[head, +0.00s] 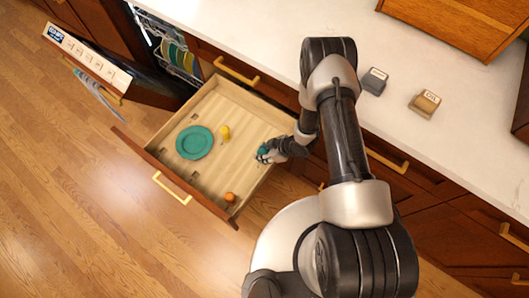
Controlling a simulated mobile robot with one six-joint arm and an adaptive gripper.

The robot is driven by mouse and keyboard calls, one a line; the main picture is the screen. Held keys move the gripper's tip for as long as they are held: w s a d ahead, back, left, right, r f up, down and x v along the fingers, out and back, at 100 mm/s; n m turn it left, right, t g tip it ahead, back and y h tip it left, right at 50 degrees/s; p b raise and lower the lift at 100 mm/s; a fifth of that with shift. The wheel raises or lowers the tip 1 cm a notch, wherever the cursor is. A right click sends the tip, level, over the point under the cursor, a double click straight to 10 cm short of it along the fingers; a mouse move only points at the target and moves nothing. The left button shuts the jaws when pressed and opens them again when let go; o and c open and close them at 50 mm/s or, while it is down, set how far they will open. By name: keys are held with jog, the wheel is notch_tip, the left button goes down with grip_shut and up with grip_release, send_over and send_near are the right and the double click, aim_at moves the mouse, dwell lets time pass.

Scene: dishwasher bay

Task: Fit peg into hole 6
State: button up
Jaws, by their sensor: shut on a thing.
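My gripper (268,154) is over the right side of an open wooden drawer (245,118). It is shut on a small teal thing (262,150), partly hidden by the fingers. I cannot tell whether that thing touches the drawer floor. No peg and no numbered hole can be made out. In the drawer lie a teal plate (194,142) to the left, a small yellow thing (224,132) near the middle and an orange round thing (230,197) near the front right corner.
The dishwasher (172,55) stands open at the upper left with plates in its rack; its door (88,55) is lowered. The white counter (290,30) bears two small labelled blocks, one grey (374,82) and one tan (427,101).

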jog(key=shift+f, duration=1.1)
dwell(0.8)
jog(key=o, duration=1.1)
jog(key=o, duration=0.5)
jog(key=shift+c, duration=0.2)
jog(key=shift+r+p, duration=2.1)
jog(key=shift+r, duration=0.95)
